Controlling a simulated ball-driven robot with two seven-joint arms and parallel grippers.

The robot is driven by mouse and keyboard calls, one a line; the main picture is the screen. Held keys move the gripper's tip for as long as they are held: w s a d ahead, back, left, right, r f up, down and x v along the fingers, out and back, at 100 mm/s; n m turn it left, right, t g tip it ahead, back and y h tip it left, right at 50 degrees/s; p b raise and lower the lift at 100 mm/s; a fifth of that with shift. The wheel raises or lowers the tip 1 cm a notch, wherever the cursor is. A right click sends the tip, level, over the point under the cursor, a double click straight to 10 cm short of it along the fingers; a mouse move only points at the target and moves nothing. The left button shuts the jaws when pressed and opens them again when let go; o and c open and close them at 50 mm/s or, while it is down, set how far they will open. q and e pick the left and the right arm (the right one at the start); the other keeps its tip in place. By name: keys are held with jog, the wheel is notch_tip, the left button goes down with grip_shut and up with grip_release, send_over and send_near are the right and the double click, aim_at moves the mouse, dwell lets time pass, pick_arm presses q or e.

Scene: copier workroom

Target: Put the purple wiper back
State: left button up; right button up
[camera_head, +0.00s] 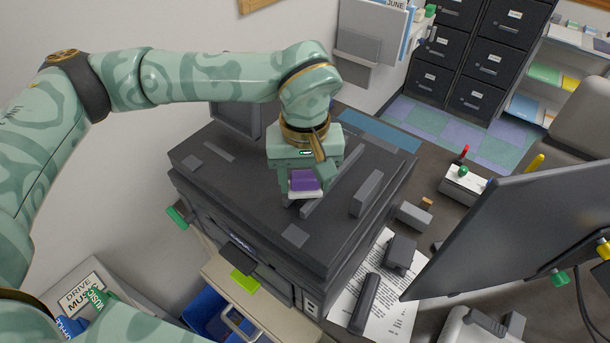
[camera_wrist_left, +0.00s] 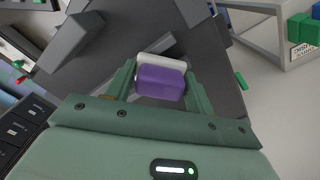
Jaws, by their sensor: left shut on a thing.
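The purple wiper (camera_head: 305,180) has a purple block with a white strip along one side. My left gripper (camera_head: 303,184) is shut on it, over the top of the dark grey copier (camera_head: 240,190). In the left wrist view the wiper (camera_wrist_left: 160,80) sits between the two green fingers of the left gripper (camera_wrist_left: 160,88), with its white strip on the far side. I cannot tell whether the wiper touches the copier top. My right gripper is in neither view.
A dark monitor (camera_head: 520,230) stands at the right. Papers (camera_head: 400,312) and small grey devices lie on the desk beside the copier. A blue bin (camera_head: 208,312) is below at the front. A wall file holder (camera_head: 362,35) and dark drawer cabinets (camera_head: 475,50) are behind.

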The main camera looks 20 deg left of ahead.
pick_arm(q)
jog(key=shift+f, duration=0.35)
jog(key=o, duration=1.4)
jog(key=shift+c, duration=0.2)
notch_tip(320, 180, up, 16)
jog(key=shift+r+p, duration=0.2)
jog(key=shift+p, duration=0.2)
